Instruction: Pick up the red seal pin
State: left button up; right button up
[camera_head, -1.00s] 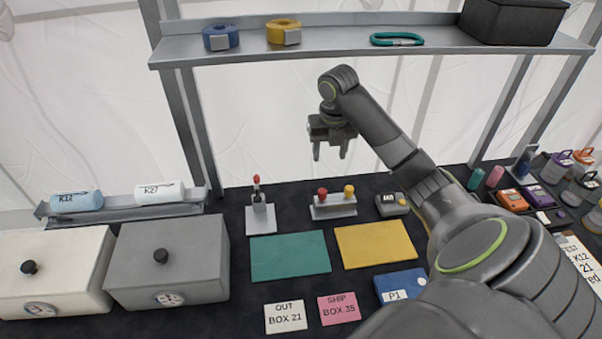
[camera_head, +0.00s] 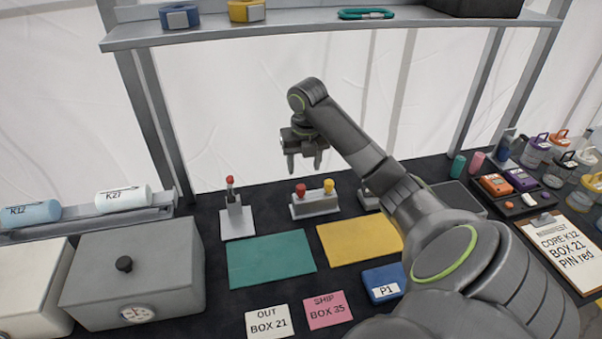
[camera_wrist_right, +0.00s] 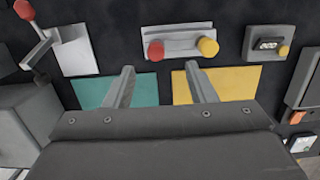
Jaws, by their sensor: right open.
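The red seal pin (camera_head: 300,189) stands in a small grey holder (camera_head: 316,206) beside a yellow pin (camera_head: 328,185). In the right wrist view the red pin (camera_wrist_right: 156,50) and the yellow pin (camera_wrist_right: 208,46) show as round heads on the holder's near edge. My right gripper (camera_head: 305,166) is open and empty, above the holder, with its fingers pointing down. In the right wrist view its two fingertips (camera_wrist_right: 158,68) lie just below the pins in the picture, apart from them. My left gripper is not in view.
A red-tipped lever stand (camera_head: 237,222) is left of the holder. Green (camera_head: 270,259) and yellow (camera_head: 357,238) mats lie in front. A clipboard (camera_head: 567,246) reads "CORE K12, BOX 21, PIN red". A shelf (camera_head: 330,31) spans above; a grey box (camera_head: 141,277) stands at left.

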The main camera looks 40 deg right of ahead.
aim_at(301, 186)
jog(key=f+b, duration=0.2)
jog(key=f, duration=0.1)
jog(key=f+b, duration=0.1)
jog(key=shift+w+d+f+b, duration=0.15)
jog(key=shift+w+f+b, duration=0.1)
jog(key=shift+b, duration=0.1)
jog(key=shift+f+b, duration=0.5)
jog(key=shift+f, duration=0.05)
jog(key=shift+w+a+f, duration=0.1)
jog(key=shift+a+f, duration=0.05)
jog(key=shift+f, duration=0.85)
jog(key=shift+w+a+f, duration=0.1)
jog(key=shift+f, duration=0.85)
jog(key=c, duration=1)
jog(key=shift+r, duration=0.1)
jog(key=shift+c, duration=0.2)
